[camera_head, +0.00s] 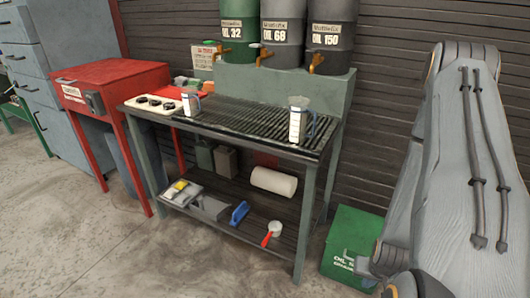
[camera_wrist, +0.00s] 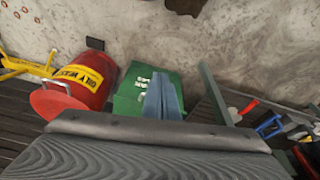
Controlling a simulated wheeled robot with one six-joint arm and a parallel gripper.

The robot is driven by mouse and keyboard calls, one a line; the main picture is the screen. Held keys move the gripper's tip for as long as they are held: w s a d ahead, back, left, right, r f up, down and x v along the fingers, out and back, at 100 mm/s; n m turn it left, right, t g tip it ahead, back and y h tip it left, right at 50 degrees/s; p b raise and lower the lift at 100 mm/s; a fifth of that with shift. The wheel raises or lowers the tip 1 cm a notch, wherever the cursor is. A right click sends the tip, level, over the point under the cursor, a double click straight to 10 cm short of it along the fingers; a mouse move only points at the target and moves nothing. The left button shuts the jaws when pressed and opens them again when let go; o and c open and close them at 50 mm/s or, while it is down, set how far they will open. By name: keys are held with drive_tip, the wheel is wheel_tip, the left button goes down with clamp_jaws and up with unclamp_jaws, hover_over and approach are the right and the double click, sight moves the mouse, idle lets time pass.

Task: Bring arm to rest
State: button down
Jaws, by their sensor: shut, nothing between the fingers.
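My arm (camera_head: 455,170) fills the right side of the head view, with its grey links and dark cables.
A workbench (camera_head: 205,125) holds two measuring jugs (camera_head: 297,122), under several oil drums (camera_head: 283,30). The green box (camera_head: 352,240) stands beside it on the floor. A red waste can (camera_wrist: 85,82) and yellow stand (camera_wrist: 25,66) show in the wrist view. Floor at front left is clear.

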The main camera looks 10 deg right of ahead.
drive_tip(key=w+a+r+n+p, duration=0.15)
drive_tip(key=a+r, duration=0.35)
drive_tip(key=r, duration=0.5)
drive_tip(key=w+a+r+n+g+y+p, duration=0.1)
drive_tip(key=a+r+p, duration=0.1)
drive_tip(key=a+r, duration=0.65)
drive_tip(key=w+a+r+n+p, duration=0.1)
drive_tip(key=w+a+r+n, duration=0.1)
drive_tip(key=r, duration=1.1)
drive_tip(key=s+a+r+p, duration=0.1)
drive_tip(key=s+a+r, duration=0.2)
drive_tip(key=r, duration=0.2)
drive_tip(key=s+a+r+n+g+p, duration=0.1)
drive_tip(key=s+a+r, duration=0.2)
drive_tip(key=a+r, duration=0.1)
drive_tip(key=shift+r, duration=0.45)
